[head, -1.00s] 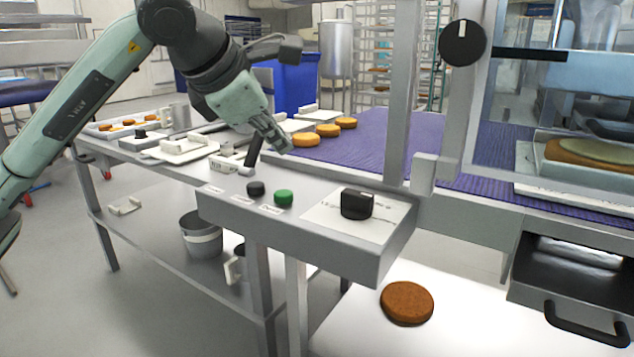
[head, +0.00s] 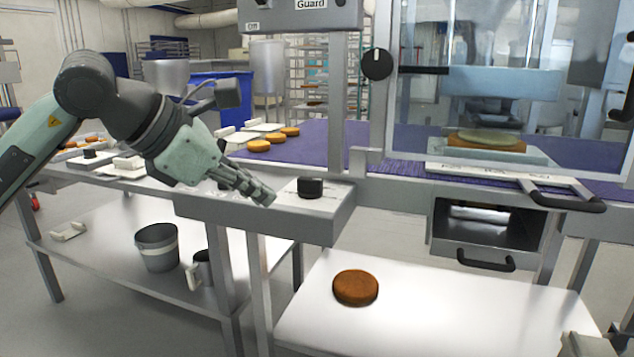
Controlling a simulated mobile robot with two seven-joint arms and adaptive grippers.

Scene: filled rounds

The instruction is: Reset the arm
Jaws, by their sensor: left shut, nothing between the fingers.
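My left gripper (head: 262,194) is shut and empty. It hangs above the grey control box (head: 290,222), to the left of the black knob (head: 310,187) on the white plate, and looks apart from that knob. My left arm comes in from the left, and its wrist and gripper hide most of the control box's left part, with its buttons and lever.
A brown round (head: 355,287) lies on the low white table (head: 430,315). Several orange rounds (head: 258,145) lie by the purple belt (head: 318,140). A machine with a clear guard and a black-handled drawer (head: 485,262) stands at right. A bucket (head: 157,246) stands on the lower shelf.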

